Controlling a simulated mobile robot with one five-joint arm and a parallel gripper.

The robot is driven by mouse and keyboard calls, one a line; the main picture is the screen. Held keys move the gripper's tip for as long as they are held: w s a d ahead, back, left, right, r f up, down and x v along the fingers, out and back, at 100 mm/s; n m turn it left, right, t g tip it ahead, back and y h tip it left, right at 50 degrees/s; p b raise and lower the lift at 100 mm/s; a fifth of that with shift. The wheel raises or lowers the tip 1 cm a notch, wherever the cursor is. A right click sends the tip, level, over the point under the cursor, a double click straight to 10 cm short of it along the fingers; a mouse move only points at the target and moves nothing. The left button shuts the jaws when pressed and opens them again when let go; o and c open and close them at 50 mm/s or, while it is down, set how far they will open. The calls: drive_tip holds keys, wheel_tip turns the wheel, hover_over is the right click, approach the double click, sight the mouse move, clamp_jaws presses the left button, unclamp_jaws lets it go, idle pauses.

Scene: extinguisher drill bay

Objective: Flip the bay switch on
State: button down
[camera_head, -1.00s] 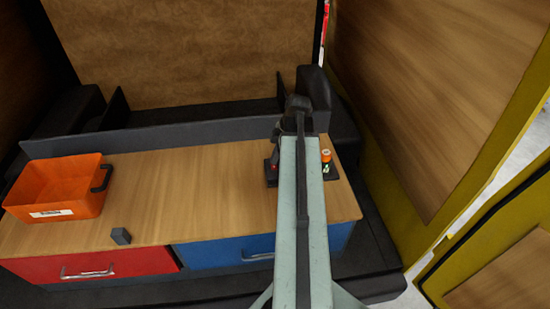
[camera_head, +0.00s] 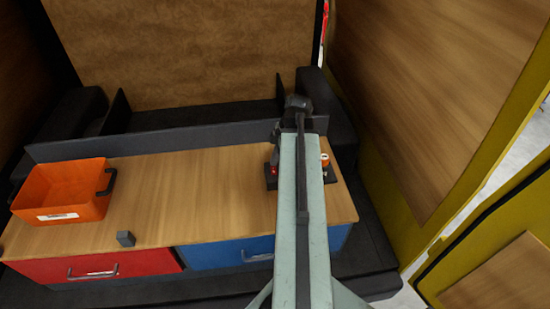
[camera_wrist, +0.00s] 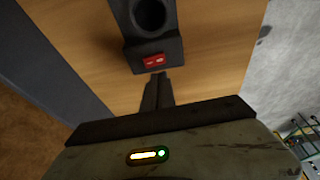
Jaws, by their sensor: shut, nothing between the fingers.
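The bay switch (camera_wrist: 154,61) is a small red rocker with pale marks on the front of a dark block, at the top middle of the wrist view. I cannot tell which way it is tipped. In the head view a small red spot, likely the switch (camera_head: 274,169), shows just left of my arm. My gripper (camera_wrist: 159,78) is shut and empty. Its dark fingertips point at the switch from just below it in the picture. I cannot tell whether they touch. In the head view my arm hides the fingers.
A dark block with a round opening (camera_wrist: 152,14) is beside the switch. An orange-topped item (camera_head: 324,160) stands right of my arm. Red and blue drawers are below.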

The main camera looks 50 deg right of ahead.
sight(275, 168)
drive_tip(key=p+v, duration=0.8)
drive_tip(key=v, duration=0.2)
drive_tip(key=shift+s, duration=0.1)
drive_tip(key=shift+w+d+r, duration=0.1)
drive_tip(key=shift+w+d, duration=0.3)
drive_tip(key=shift+d, duration=0.15)
drive_tip(key=b+x, duration=0.8)
drive_tip(key=x, duration=0.1)
drive_tip(key=d+b+x, duration=0.1)
drive_tip(key=b+x, duration=0.3)
drive_tip(key=b, duration=0.1)
drive_tip(key=shift+s+f, duration=0.15)
drive_tip(key=shift+f, duration=0.35)
